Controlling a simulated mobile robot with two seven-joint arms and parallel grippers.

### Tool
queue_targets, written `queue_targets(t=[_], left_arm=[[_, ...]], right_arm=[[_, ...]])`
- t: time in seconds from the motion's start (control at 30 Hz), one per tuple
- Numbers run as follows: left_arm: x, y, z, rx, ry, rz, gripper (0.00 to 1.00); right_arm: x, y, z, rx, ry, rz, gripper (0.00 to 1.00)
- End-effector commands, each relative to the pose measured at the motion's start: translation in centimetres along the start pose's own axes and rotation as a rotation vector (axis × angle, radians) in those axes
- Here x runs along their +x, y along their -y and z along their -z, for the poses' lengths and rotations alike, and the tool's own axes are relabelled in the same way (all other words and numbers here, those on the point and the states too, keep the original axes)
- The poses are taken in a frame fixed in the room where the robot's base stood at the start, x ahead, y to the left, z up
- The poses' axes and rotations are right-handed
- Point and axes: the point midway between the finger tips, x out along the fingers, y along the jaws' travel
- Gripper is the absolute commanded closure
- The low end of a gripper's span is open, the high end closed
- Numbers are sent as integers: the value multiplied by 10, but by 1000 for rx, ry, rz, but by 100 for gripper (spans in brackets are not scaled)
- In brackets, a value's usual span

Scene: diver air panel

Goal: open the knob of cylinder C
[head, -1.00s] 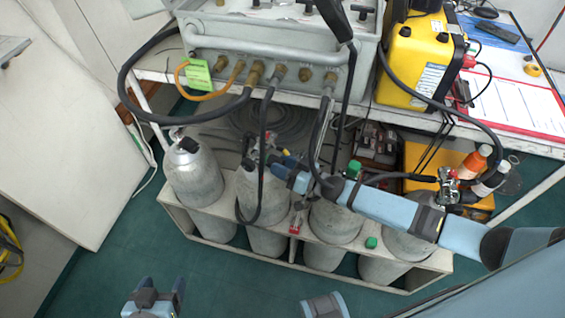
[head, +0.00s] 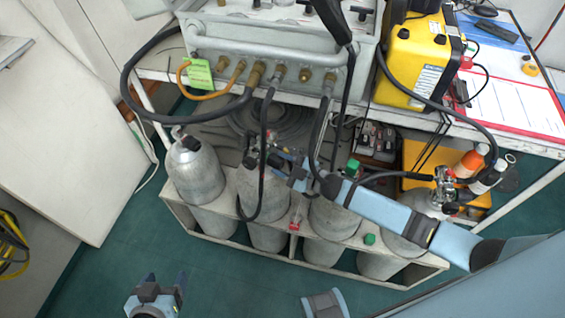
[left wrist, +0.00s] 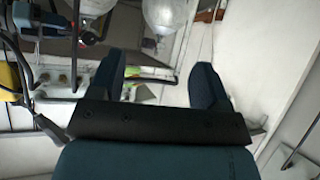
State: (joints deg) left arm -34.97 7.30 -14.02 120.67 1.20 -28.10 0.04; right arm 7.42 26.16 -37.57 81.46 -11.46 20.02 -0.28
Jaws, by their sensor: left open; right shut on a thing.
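Several grey gas cylinders stand in a row in a low rack; no letters are readable, so I cannot tell which one is C. My right arm reaches from the right across the row. Its gripper (head: 281,160) is at the valve of the second cylinder from the left (head: 262,197), shut on what looks like that valve's knob. The fingers and a black hose partly hide the knob, so I cannot see how far it is turned. My left gripper (head: 166,277) is open and empty, low in the head view; its spread fingers (left wrist: 156,78) also show in the left wrist view.
A grey air panel (head: 265,62) with hoses stands on the bench above the cylinders. A yellow unit (head: 412,60) is to its right. Hoses hang in front of the cylinders. The floor in front is clear.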

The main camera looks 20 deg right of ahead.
Motion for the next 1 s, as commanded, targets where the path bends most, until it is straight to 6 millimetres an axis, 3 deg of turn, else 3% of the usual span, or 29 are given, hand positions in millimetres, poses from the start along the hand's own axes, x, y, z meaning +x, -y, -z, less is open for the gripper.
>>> queue_targets(t=[1.0], left_arm=[[6, 0, -4, 15, -19, 0, 30]], right_arm=[[0, 3, -1, -919, 36, 6, 81]])
